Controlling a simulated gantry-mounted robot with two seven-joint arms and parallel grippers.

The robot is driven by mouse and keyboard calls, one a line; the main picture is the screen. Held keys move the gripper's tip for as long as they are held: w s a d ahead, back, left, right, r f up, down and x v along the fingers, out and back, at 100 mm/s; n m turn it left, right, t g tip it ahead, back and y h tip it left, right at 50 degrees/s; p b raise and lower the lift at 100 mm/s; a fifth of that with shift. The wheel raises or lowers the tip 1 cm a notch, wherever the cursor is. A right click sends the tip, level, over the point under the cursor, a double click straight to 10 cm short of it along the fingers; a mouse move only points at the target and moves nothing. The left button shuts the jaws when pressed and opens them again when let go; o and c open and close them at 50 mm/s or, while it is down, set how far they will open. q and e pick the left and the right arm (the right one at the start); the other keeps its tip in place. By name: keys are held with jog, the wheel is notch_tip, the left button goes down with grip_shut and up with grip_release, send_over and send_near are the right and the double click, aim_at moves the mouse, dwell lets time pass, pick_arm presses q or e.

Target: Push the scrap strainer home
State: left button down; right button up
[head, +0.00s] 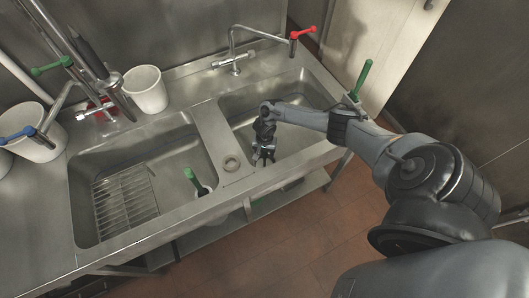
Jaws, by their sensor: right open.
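My right gripper (263,160) hangs over the right basin (292,92) near its front wall, with its fingers pointing down. It is open, and I see nothing between the fingers. A green-handled piece (190,176) with a dark lower end leans in the left basin (175,154), near its right front corner. I cannot tell for certain which of these is the scrap strainer. My arm and gripper hide part of the right basin floor. My left gripper is not in view.
A wire rack (124,202) lies in the left basin. White buckets (146,90) (38,130) stand behind and left of it. Another green handle (363,76) stands at the right edge.

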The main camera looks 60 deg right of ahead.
notch_tip(320, 180, up, 11)
jog(key=shift+f+p, duration=0.1)
jog(key=shift+p, duration=0.8)
